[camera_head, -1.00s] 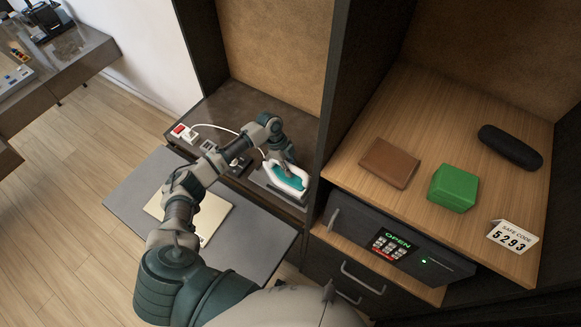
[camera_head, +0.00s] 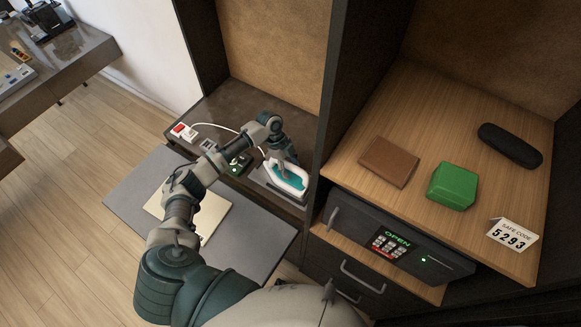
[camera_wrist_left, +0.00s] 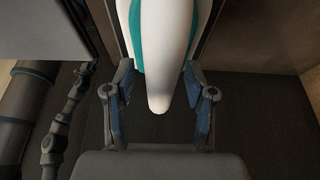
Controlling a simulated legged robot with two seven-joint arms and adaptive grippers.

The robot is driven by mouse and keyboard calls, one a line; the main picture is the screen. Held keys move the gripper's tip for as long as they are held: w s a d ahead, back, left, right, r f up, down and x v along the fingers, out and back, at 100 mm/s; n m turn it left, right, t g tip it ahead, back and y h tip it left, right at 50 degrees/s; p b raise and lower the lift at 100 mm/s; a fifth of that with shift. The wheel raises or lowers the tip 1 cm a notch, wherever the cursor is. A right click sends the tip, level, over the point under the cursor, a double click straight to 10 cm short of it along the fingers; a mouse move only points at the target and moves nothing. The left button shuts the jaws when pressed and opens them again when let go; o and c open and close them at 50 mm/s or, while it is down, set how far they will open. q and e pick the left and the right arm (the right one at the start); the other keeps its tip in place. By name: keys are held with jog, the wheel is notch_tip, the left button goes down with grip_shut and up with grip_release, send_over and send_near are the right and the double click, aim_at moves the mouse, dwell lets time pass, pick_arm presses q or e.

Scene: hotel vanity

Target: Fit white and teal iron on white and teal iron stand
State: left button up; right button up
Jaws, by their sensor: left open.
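The white and teal iron (camera_head: 291,181) rests on its grey stand (camera_head: 297,199) on the dark shelf of the left alcove. Most of the stand is hidden under the iron, so I cannot tell how exactly it is seated. My left gripper (camera_head: 286,158) is just above the iron. In the left wrist view the open gripper (camera_wrist_left: 158,98) has one finger on each side of the iron's white part (camera_wrist_left: 160,75), with gaps on both sides. My right gripper is not in view.
A green light (camera_head: 235,169) shows on a small dark device left of the iron. A dark upright panel (camera_head: 345,110) stands right of the iron. A grey board (camera_head: 255,232) is in front.

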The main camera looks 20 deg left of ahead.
pick_arm(q)
jog(key=v, duration=1.1)
jog(key=shift+a+r, duration=0.15)
jog(key=shift+r, duration=0.1)
